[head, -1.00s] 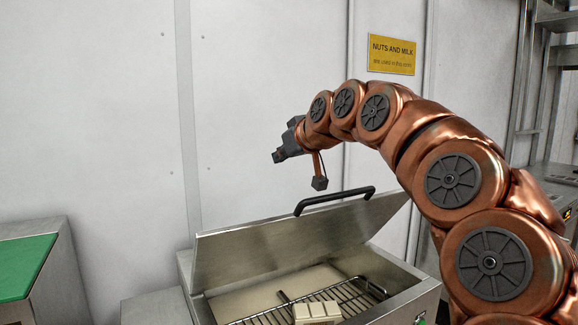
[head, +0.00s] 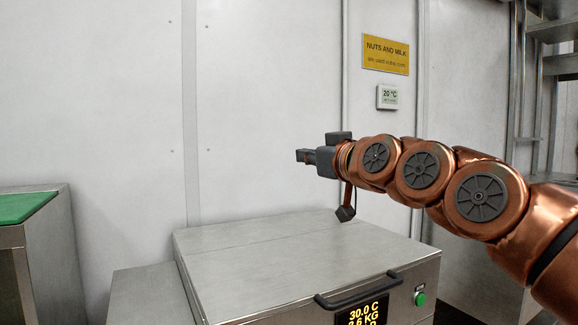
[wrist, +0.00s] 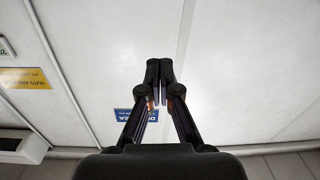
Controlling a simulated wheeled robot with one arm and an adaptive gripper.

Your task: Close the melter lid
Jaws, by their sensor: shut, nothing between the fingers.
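The melter lid (head: 275,262) is a flat steel panel lying down over the melter (head: 420,275), covering its inside. Its black bar handle (head: 358,290) is at the front edge, just above the display. The rack and the block seen earlier inside are hidden under the lid. My gripper (head: 300,156) is in the air above the back part of the lid, apart from it and pointing left. In the wrist view my gripper (wrist: 159,80) has its fingertips together, with nothing held, facing the white wall.
A cabinet with a green top (head: 25,207) stands at the left. A lower steel surface (head: 150,292) is beside the melter. A green button (head: 420,298) and a lit display (head: 362,312) are on the melter's front. Steel shelving (head: 555,65) stands at the right.

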